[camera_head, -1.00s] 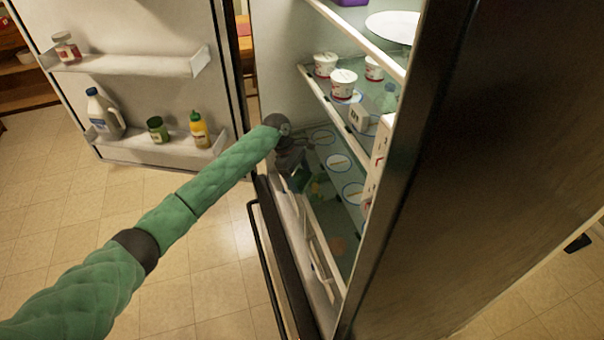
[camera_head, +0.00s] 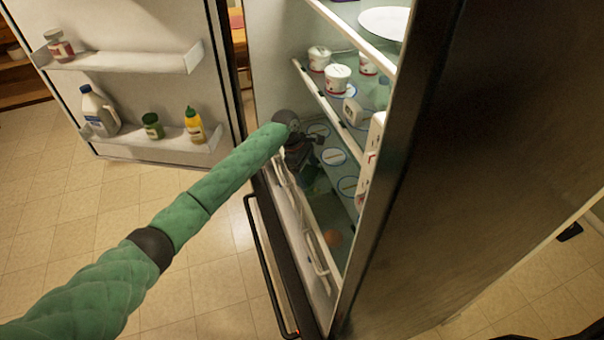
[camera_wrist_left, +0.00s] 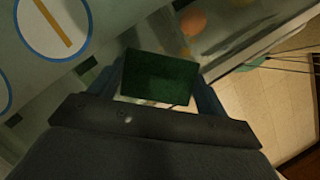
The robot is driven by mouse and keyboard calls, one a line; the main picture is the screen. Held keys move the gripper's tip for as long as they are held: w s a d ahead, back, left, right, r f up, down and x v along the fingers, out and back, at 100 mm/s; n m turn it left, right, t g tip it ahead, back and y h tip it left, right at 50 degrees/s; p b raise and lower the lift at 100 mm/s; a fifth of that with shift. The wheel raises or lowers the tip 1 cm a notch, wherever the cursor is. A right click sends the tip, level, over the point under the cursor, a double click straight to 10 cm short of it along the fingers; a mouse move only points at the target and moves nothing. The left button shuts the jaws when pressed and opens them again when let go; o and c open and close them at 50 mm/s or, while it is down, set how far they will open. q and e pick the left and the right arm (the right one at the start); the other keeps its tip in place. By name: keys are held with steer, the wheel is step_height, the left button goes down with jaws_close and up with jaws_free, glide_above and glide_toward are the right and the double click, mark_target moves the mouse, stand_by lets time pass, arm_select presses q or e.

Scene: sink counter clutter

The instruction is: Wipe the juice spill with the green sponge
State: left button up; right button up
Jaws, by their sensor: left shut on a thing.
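My left gripper (camera_head: 300,158) reaches into the open fridge, among the shelves at the opening. In the left wrist view it is shut on the green sponge (camera_wrist_left: 160,77), a dark green block held between the two fingers. In the head view the sponge is mostly hidden by the gripper and the glass shelf; only a dim greenish patch shows below the hand. I cannot make out the juice spill clearly in either view.
White cups (camera_head: 337,78) stand on a fridge shelf near round blue-rimmed markings (camera_head: 333,157). An orange round thing (camera_head: 332,237) lies lower inside. The open door (camera_head: 130,30) holds a jug (camera_head: 99,110) and a yellow bottle (camera_head: 194,126). The dark fridge side (camera_head: 450,200) stands right.

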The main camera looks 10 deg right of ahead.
mark_target(318, 170)
arm_select(q)
steer(key=shift+w+d+f, duration=0.1)
steer(key=shift+w+d, duration=0.1)
steer(key=shift+d, duration=0.7)
steer(key=shift+w+d, duration=0.2)
steer(key=shift+d, duration=0.7)
steer(key=shift+s+d, duration=0.2)
steer(key=shift+s, duration=0.9)
steer(key=shift+s+a, duration=0.15)
steer(key=shift+a, duration=0.8)
steer(key=shift+s+a, duration=0.15)
steer(key=shift+a, duration=0.8)
steer(key=shift+s+a+f, duration=0.1)
steer(key=shift+s+a, duration=0.1)
steer(key=shift+a, duration=0.7)
steer(key=shift+s+a, duration=0.2)
steer(key=shift+a, duration=0.65)
steer(key=shift+s+d, duration=0.2)
steer(key=shift+s, duration=0.9)
steer(key=shift+w+d+r, duration=0.15)
steer(key=shift+w+d, duration=0.1)
steer(key=shift+d, duration=0.75)
steer(key=shift+w+d+r, duration=0.1)
steer(key=shift+w+d, duration=0.1)
steer(key=shift+d, duration=0.75)
